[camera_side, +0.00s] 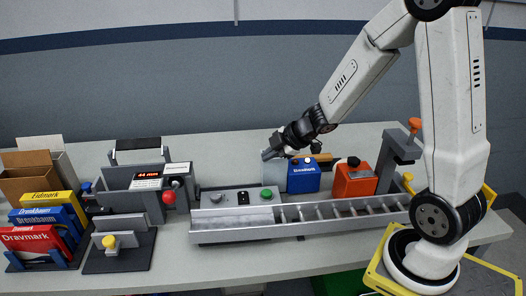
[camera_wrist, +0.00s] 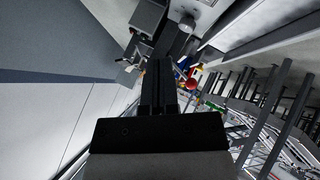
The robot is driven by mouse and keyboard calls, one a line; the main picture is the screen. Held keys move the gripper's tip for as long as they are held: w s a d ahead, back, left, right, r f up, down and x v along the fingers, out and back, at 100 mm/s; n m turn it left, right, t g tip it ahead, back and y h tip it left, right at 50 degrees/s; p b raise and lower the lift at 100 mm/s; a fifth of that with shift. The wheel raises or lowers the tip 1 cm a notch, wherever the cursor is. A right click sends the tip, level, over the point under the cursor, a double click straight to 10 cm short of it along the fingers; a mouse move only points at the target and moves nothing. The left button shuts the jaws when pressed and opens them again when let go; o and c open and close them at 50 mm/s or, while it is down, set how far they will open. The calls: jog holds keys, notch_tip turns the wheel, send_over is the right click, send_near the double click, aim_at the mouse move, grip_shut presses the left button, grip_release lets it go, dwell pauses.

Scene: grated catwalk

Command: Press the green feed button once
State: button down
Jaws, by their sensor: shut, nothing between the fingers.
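The green feed button (camera_side: 266,195) sits on a grey panel at the back edge of the metal channel, in the side view. Beside it to the left are a small black switch (camera_side: 243,197) and a grey round knob (camera_side: 216,198). My gripper (camera_side: 266,155) is shut and empty. It shows above the green button in the picture, apart from it, with its fingers pointing down-left. In the wrist view the dark fingers (camera_wrist: 158,80) lie together; I cannot make out the green button there with certainty.
A blue box (camera_side: 303,177) and an orange box (camera_side: 355,181) stand behind the channel (camera_side: 320,219), right of the button. A grey device with a red knob (camera_side: 168,197) stands left. Colored cartons (camera_side: 40,240) fill the far left. An orange-topped post (camera_side: 414,126) rises right.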

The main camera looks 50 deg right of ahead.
aim_at(270, 192)
jog(key=shift+s+f+n+y, duration=0.15)
jog(key=shift+s+n+y, duration=0.05)
jog(key=shift+n+y, duration=0.35)
jog(key=shift+f, duration=0.1)
jog(key=shift+f, duration=4.3)
jog(key=shift+f, duration=0.15)
jog(key=shift+f, duration=0.3)
